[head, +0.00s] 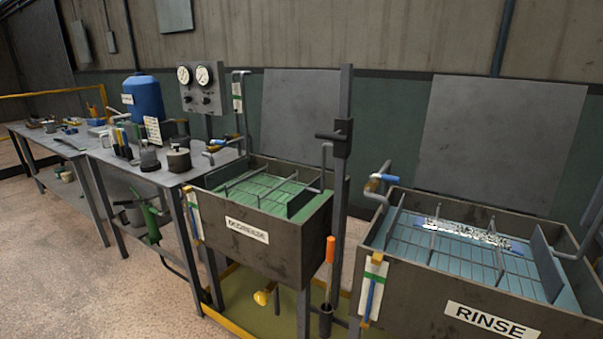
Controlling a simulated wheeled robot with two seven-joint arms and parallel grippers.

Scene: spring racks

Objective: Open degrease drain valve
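The degrease tank (215,222) is a dark metal tank on legs with a white label and green liquid inside. A yellow fitting (263,295) sits low beneath this tank, near the floor; it looks like the drain valve. It is small in view, and I cannot tell how its handle is turned. A blue-handled tap (219,141) stands at the tank's back left corner. Neither of my grippers is in view.
The rinse tank (490,322) stands to the right, with a rack in pale blue liquid. Between the tanks stand a dark post (345,110) and an orange-handled lever (330,252). A workbench (178,176) with bottles adjoins on the left. The floor (110,285) at front left is clear.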

